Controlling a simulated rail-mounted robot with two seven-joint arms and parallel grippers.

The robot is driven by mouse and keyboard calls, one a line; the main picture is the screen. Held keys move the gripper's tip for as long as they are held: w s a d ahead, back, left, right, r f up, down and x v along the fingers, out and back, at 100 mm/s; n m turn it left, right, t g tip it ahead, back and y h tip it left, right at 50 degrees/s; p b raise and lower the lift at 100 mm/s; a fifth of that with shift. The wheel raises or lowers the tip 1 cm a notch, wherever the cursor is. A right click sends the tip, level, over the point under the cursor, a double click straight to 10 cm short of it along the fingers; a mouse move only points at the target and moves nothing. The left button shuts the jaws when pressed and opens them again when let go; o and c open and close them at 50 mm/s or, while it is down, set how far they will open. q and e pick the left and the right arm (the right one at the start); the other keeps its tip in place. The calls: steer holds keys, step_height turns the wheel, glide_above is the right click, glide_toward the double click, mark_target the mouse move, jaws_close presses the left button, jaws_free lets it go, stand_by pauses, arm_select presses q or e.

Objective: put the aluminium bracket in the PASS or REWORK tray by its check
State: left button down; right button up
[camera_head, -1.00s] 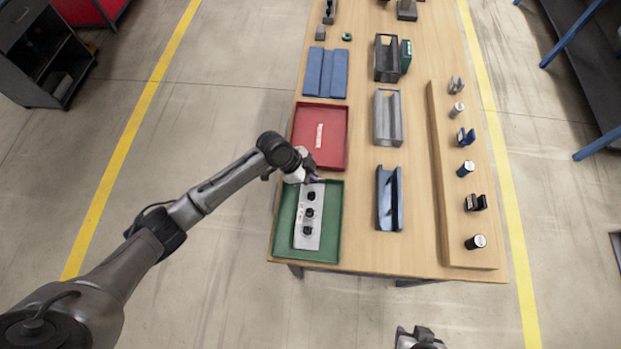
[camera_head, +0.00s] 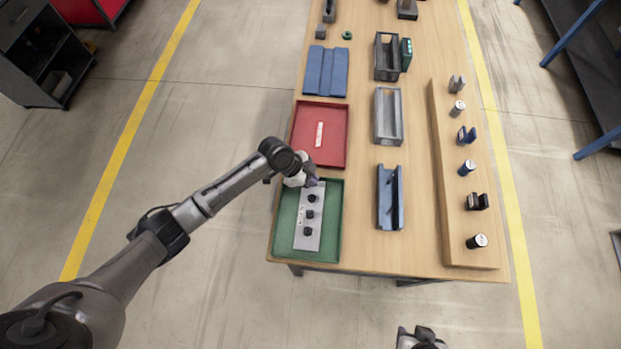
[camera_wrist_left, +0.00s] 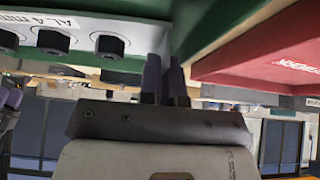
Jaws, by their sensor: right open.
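The aluminium bracket (camera_head: 309,222) is a silver plate with black bolt heads, lying lengthwise in the green tray (camera_head: 333,225). In the left wrist view the bracket (camera_wrist_left: 70,40) shows a label that seems to read AL 4 mm. My left gripper (camera_head: 313,182) is at the bracket's far end, by the tray's far rim. Its purple fingers (camera_wrist_left: 166,78) are close together and appear shut on that end, though the contact is partly hidden. The red tray (camera_head: 337,152) lies just beyond, with a white label whose lettering resembles REWORK. My right gripper (camera_head: 420,338) is open and empty at the bottom edge.
A blue holder (camera_head: 389,200), a grey holder (camera_head: 388,118) and a dark bin (camera_head: 386,58) stand in the table's middle. A wooden rack (camera_head: 452,215) with several small parts runs along the right. A blue block (camera_head: 326,72) lies beyond the red tray.

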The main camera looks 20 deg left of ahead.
arm_select(q)
steer(key=c, duration=1.6)
jaws_free()
steer(key=shift+s+f, duration=0.15)
steer(key=shift+f, duration=0.1)
steer(key=shift+r, duration=0.25)
steer(key=p+v, duration=0.1)
steer(key=v, duration=1.1)
steer(key=shift+r, duration=0.55)
steer(key=shift+f, duration=0.1)
